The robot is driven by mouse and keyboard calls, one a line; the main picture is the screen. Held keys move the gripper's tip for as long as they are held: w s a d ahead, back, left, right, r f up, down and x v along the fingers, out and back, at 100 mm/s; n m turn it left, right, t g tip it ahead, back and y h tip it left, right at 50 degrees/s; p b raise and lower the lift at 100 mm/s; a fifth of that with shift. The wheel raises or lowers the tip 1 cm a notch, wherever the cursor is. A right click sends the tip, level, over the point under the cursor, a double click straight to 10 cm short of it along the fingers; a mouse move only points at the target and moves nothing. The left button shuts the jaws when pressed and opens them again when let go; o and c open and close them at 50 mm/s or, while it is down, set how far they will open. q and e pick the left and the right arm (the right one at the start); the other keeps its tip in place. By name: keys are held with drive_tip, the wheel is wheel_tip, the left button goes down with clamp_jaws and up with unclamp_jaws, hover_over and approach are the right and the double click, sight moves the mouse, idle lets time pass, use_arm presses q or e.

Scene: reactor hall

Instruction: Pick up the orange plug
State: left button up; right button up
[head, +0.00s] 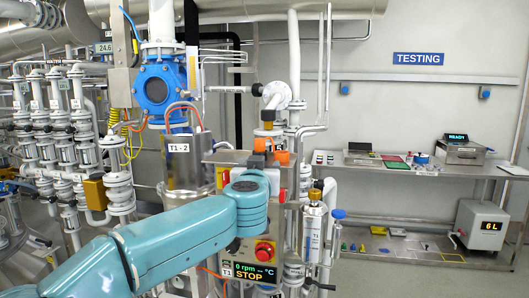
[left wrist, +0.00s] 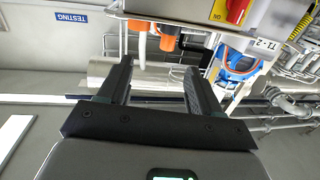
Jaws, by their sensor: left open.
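Two small orange pieces show in the head view, one (head: 282,157) and another (head: 260,145), close together above the end of my left arm. In the left wrist view two orange pieces also show at the top, one (left wrist: 137,27) and a larger one (left wrist: 171,36). I cannot tell for sure which is the orange plug. My left gripper (left wrist: 158,70) is open, with nothing between its fingers. The orange pieces lie beyond its fingertips, apart from them. In the head view the teal arm hides most of this gripper. My right gripper is not in view.
A control panel with a red stop knob (head: 264,251) and a display (head: 250,272) stands below the arm. A T1-2 tank (head: 187,165), a blue valve (head: 160,85) and pipes crowd around. A steel bench (head: 420,171) stands at the right wall.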

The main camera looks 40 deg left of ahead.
use_arm(q)
drive_tip(key=s+r, duration=0.2)
drive_tip(key=p, duration=0.2)
approach(259, 144)
drive_tip(key=w, duration=0.1)
drive_tip(key=p+x, duration=0.1)
drive_tip(key=x, duration=0.3)
drive_tip(key=p+x, duration=0.1)
drive_tip(key=x, duration=0.3)
drive_tip(key=shift+s+a+r+p, duration=0.2)
drive_tip(key=shift+s+a+p, duration=0.1)
drive_tip(key=shift+p, duration=0.1)
drive_tip(key=shift+w+a+f, duration=0.15)
drive_tip(key=shift+w+a, duration=0.1)
drive_tip(key=shift+w+f, duration=0.1)
drive_tip(key=shift+d, duration=0.35)
drive_tip(key=c, duration=0.3)
drive_tip(key=shift+a, duration=0.2)
drive_tip(key=c, duration=0.8)
drive_tip(key=shift+c, duration=0.2)
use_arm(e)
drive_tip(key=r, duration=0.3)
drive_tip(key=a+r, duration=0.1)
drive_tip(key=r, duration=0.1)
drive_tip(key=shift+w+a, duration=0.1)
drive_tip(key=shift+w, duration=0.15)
